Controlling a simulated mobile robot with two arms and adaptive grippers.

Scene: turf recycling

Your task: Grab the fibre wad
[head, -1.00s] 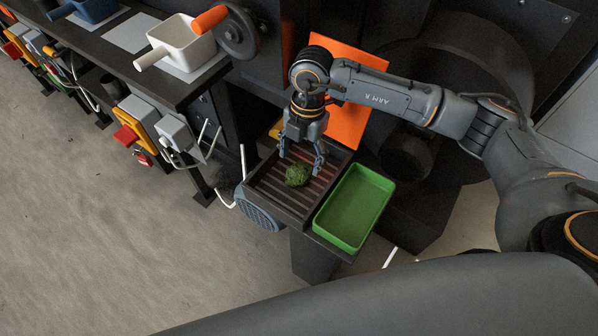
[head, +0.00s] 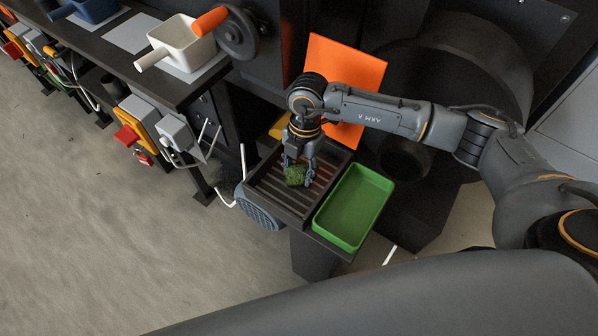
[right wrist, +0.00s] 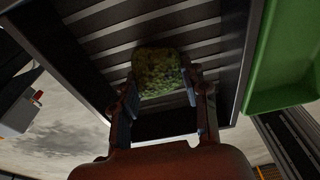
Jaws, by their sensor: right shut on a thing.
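The fibre wad (head: 295,176) is a small mossy green clump at the slatted dark tray (head: 262,192). In the right wrist view the wad (right wrist: 160,70) sits between the two fingers, with the tray's slats behind it. My right gripper (head: 298,178) reaches down from above and is shut on the wad, one finger at each side. Its fingers also show in the right wrist view (right wrist: 160,98). Whether the wad still touches the slats I cannot tell. My left gripper is not in view.
A green bin (head: 352,208), empty, stands right beside the slatted tray. An orange panel (head: 345,85) rises behind my right arm. A bench at the upper left carries a white scoop-like container (head: 182,42). Open floor lies at the left.

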